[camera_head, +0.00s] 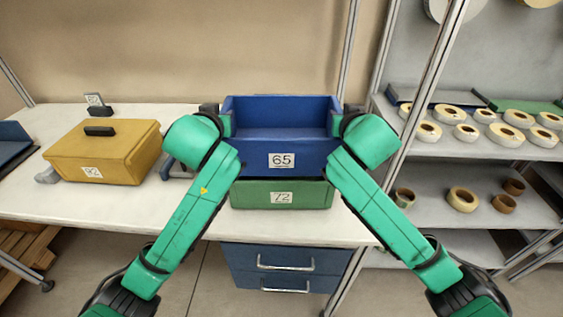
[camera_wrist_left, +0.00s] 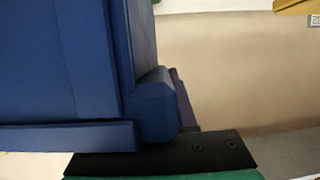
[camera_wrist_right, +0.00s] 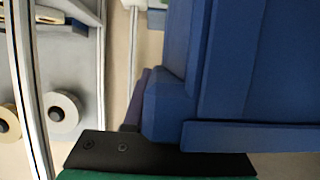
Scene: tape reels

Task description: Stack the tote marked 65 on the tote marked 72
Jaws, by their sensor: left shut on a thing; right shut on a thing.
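The blue tote marked 65 (camera_head: 255,155) is at the centre of the head view, upright and level, with its open top showing empty. The green tote marked 72 (camera_head: 250,195) stands on the table directly below it. The blue tote hides the green tote's top, so I cannot tell whether the two touch. My left gripper (camera_head: 210,108) is shut on the left end of the blue tote, and my right gripper (camera_head: 353,108) is shut on its right end. The blue tote also fills much of the left wrist view (camera_wrist_left: 60,70) and the right wrist view (camera_wrist_right: 240,70).
A yellow lidded box marked 92 (camera_head: 110,155) sits on the white table (camera_head: 130,205) to the left, with a small label stand (camera_head: 97,105) behind it. Blue drawers (camera_head: 285,268) hang under the table. A grey shelf rack (camera_head: 440,178) with tape reels stands at the right.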

